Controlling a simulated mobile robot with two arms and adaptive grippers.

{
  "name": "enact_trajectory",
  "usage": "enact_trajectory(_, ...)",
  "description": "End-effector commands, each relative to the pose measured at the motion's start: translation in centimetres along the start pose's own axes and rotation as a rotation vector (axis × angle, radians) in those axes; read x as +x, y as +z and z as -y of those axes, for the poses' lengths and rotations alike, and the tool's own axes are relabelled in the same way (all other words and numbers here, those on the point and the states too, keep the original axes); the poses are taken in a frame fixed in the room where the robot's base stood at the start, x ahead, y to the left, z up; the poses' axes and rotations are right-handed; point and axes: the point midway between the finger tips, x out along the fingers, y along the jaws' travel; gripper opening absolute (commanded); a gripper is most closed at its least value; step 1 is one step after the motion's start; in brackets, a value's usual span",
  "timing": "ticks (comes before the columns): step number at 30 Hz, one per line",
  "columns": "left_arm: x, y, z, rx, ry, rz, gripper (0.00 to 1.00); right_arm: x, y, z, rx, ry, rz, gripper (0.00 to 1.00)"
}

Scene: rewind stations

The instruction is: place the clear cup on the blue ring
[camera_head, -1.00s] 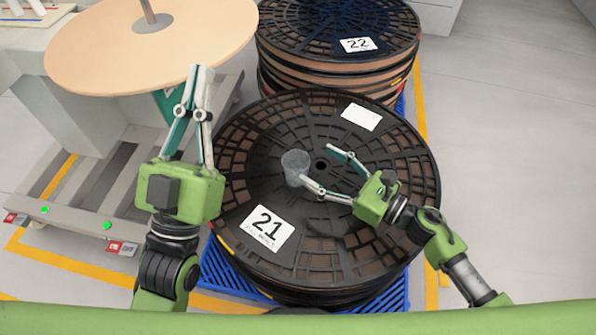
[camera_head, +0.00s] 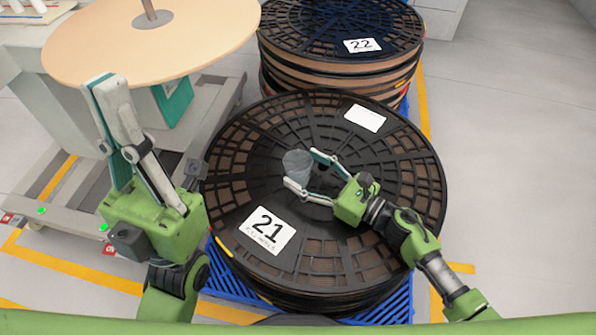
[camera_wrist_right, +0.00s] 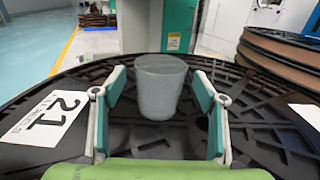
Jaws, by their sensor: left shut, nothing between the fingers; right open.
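The clear cup (camera_head: 297,166) stands upright on the black reel labelled 21 (camera_head: 385,200), near its hub. My right gripper (camera_head: 302,170) is open, with its fingertips at the cup's near side. In the right wrist view the cup (camera_wrist_right: 160,87) is between and just beyond the two open fingers (camera_wrist_right: 160,92). I cannot tell whether a finger touches it. My left gripper (camera_head: 100,82) is shut and empty, raised at the left beside the reel, with its fingers pointing up. I see no blue ring in these views.
A second reel stack labelled 22 (camera_head: 330,25) stands behind. A round tan disc (camera_head: 110,50) on a spindle is at the upper left. A blue pallet (camera_head: 395,303) lies under the front reel. Grey floor (camera_head: 520,150) is clear at the right.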

Motion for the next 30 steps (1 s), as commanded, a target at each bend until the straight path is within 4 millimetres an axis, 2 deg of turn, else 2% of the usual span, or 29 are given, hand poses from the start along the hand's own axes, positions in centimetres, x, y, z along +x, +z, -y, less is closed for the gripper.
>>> enact_trajectory(3,-0.3,0.0,0.0,0.0,0.0,-0.002,0.0,1.8,0.0,0.0,-0.001,0.001,0.002,0.65)
enact_trajectory(6,-0.4,0.1,0.0,0.0,0.0,-0.001,0.0,2.5,-0.1,0.1,-0.001,-0.001,0.0,0.65)
enact_trajectory(13,-0.3,0.1,0.0,0.0,0.0,0.0,0.0,2.6,0.0,0.0,0.0,-0.001,-0.001,0.65)
enact_trajectory(14,-0.3,0.1,0.0,0.0,0.0,0.0,0.0,2.6,0.0,0.0,0.0,-0.001,-0.001,0.6)
enact_trajectory(15,-0.3,0.1,0.0,0.0,0.0,0.0,0.0,2.6,0.0,0.0,0.0,-0.001,-0.001,0.5)
enact_trajectory(18,-0.3,0.1,0.0,0.0,0.0,0.0,0.0,2.6,0.0,0.0,-0.001,-0.001,-0.001,0.28)
enact_trajectory(21,-0.3,0.1,0.0,0.0,0.0,0.0,0.0,2.6,0.0,0.0,-0.001,0.0,-0.001,0.25)
enact_trajectory(30,-0.3,0.2,0.0,-0.001,0.0,0.005,0.0,2.5,0.1,0.0,-0.001,0.0,-0.001,0.25)
